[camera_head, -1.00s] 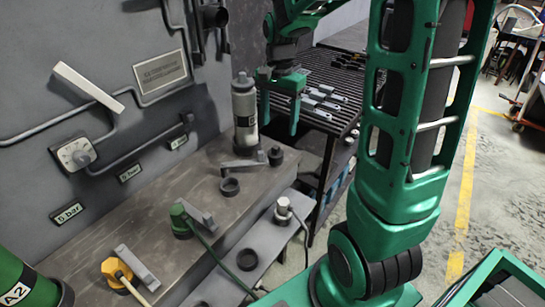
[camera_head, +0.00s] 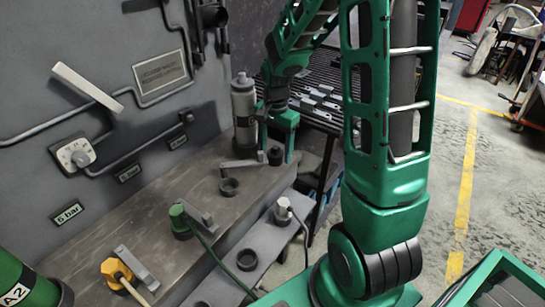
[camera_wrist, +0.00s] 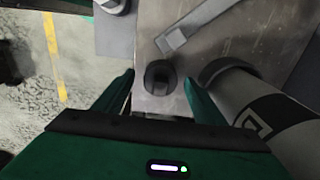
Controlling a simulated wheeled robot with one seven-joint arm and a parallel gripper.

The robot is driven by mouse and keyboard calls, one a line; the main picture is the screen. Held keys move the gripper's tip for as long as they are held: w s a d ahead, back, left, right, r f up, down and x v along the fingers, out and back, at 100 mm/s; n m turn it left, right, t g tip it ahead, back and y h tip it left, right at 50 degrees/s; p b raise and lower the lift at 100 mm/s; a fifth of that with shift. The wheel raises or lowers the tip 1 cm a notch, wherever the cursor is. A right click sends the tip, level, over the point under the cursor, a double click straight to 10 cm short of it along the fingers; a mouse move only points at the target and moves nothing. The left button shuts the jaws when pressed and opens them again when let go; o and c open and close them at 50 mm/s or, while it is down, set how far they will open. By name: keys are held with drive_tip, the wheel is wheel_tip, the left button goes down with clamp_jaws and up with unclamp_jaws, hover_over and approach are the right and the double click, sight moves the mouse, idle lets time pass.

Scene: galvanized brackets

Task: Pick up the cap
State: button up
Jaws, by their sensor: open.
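A small black cap (camera_head: 275,157) stands on the grey-brown bench top near its right end. In the wrist view the cap (camera_wrist: 160,76) lies between the two fingertips, close to the middle. My gripper (camera_head: 276,151) is open and empty, pointing down over the cap with one finger on each side. Its green fingers (camera_wrist: 159,84) show gaps to the cap on both sides in the wrist view. I cannot tell exactly how low the fingertips are against the cap.
A grey bottle (camera_head: 244,112) stands close behind the gripper, near one finger in the wrist view. A grey bar handle (camera_head: 240,164) and a black ring (camera_head: 229,187) are left of the cap. A slatted rack (camera_head: 325,97) holds metal parts behind.

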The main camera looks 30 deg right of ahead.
drive_tip(key=shift+f, duration=0.15)
drive_tip(key=c, duration=1.1)
